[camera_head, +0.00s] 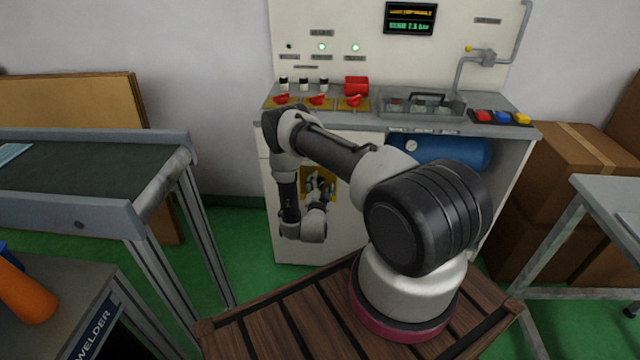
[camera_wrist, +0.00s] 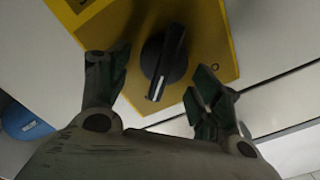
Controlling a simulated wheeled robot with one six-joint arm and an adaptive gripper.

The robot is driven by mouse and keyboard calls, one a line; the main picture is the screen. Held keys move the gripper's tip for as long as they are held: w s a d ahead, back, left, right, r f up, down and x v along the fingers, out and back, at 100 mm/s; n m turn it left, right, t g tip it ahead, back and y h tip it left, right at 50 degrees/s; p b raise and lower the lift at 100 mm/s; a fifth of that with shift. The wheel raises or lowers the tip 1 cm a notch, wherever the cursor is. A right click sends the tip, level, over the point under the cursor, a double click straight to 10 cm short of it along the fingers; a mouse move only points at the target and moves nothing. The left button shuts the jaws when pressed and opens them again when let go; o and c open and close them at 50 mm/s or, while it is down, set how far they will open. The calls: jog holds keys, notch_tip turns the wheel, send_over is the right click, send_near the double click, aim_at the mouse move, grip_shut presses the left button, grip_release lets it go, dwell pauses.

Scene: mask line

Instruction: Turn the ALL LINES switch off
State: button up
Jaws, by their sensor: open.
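The switch is a black rotary knob (camera_wrist: 165,58) with a white pointer line, on a yellow plate (camera_wrist: 208,32). In the wrist view it sits between the two open fingers of my gripper (camera_wrist: 155,90), with visible gaps on both sides. The white line lies toward the lower end of the knob. A small round mark shows on the plate right of the knob. In the head view the yellow plate (camera_head: 331,178) is on the white cabinet front, partly hidden by my gripper (camera_head: 318,188). I cannot read any ALL LINES label.
The counter (camera_head: 400,122) above carries red-handled valves (camera_head: 318,100), a grey tray (camera_head: 425,106) and coloured buttons (camera_head: 502,117). A blue tank (camera_head: 455,152) sits in the open cabinet bay. A conveyor (camera_head: 90,165) stands left, and cardboard boxes (camera_head: 570,165) stand right.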

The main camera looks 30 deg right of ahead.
jog(key=shift+w+d, duration=0.35)
jog(key=shift+w, duration=0.05)
jog(key=c, duration=0.9)
jog(key=shift+r+n, duration=0.1)
jog(key=shift+n, duration=0.2)
jog(key=shift+c, duration=0.2)
jog(key=n, duration=0.3)
jog(key=shift+w+a+r, duration=0.15)
jog(key=shift+a, duration=0.05)
jog(key=n, duration=0.5)
jog(key=shift+w+a+r, duration=0.1)
jog(key=shift+w+a, duration=0.1)
jog(key=shift+a, duration=0.1)
jog(key=n, duration=0.4)
jog(key=shift+w+a+n, duration=0.2)
jog(key=shift+a+n, duration=0.05)
jog(key=shift+n, duration=0.05)
jog(key=n, duration=0.4)
jog(key=shift+w+a+n, duration=0.25)
jog(key=shift+n, duration=0.05)
